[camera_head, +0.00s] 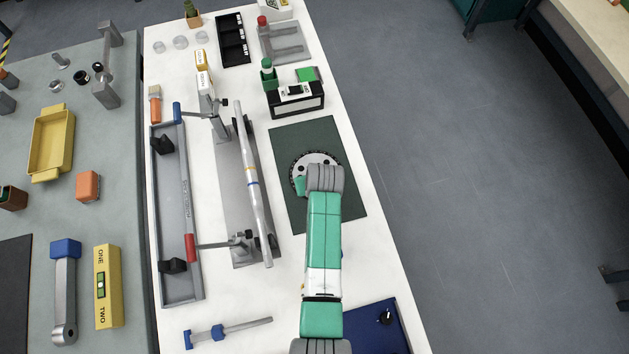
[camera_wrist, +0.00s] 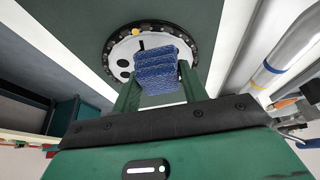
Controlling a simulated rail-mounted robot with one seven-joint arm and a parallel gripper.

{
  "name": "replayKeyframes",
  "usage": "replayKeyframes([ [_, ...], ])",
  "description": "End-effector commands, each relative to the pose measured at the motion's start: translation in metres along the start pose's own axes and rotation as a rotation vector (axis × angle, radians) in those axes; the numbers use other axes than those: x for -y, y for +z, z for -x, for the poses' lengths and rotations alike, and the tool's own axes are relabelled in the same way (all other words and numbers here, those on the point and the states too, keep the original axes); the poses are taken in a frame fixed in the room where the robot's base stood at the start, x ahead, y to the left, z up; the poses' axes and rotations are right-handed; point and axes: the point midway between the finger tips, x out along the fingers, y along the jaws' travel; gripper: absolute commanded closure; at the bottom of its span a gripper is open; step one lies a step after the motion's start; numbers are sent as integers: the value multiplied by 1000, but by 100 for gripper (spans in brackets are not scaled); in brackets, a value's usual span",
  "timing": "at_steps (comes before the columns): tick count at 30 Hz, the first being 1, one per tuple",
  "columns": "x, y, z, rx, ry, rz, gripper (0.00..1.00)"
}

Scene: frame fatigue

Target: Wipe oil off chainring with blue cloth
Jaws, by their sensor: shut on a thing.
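The chainring (camera_head: 312,160) is a grey disc with a dark toothed rim, lying on a dark green mat (camera_head: 291,139). My arm covers its lower right part in the head view. In the wrist view the chainring (camera_wrist: 121,52) is behind the cloth, with dark round holes and a small yellow spot near its rim. The blue cloth (camera_wrist: 156,68) is folded between the fingers of my gripper (camera_wrist: 158,80), which is shut on it. The cloth overlaps the chainring's face in that view; I cannot tell whether they touch. A dark mark shows beside the cloth's top edge.
Left of the mat, a silver tube with blue and yellow bands (camera_head: 252,182) is held in a stand over a metal plate (camera_head: 233,190). A black box with a green-capped bottle (camera_head: 296,98) stands behind the mat.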

Motion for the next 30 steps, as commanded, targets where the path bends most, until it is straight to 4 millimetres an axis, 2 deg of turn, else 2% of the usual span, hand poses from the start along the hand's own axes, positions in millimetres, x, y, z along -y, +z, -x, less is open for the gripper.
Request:
replayKeyframes([
  [1,0,-4,9,0,0,1,82],
  [15,1,-19,45,0,0,1,82],
  [30,1,-19,46,-1,0,1,82],
])
